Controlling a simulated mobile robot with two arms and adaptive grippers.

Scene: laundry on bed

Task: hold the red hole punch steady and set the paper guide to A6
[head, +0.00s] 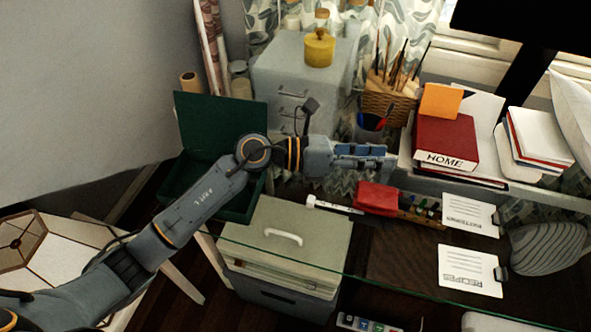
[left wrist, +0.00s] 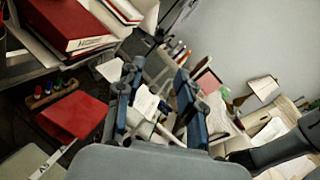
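The red hole punch (head: 377,198) lies on the dark desk, in the middle right of the head view. Its white paper guide (head: 333,204) sticks out to the left. In the left wrist view the red punch (left wrist: 75,115) is at the left, with part of the white guide (left wrist: 48,168) below it. The guide's setting is too small to read. My left gripper (head: 388,158) is open and empty, appearing just above the punch in the head view and apart from it. In the left wrist view its two fingers (left wrist: 157,75) stand wide apart. My right gripper is not in view.
A pen rack (head: 422,208) stands beside the punch, with two written cards (head: 468,215) to its right. A raised shelf (head: 510,195) behind holds a red binder (head: 445,145). A glass edge runs across the front. A grey-green box (head: 285,245) is at lower left.

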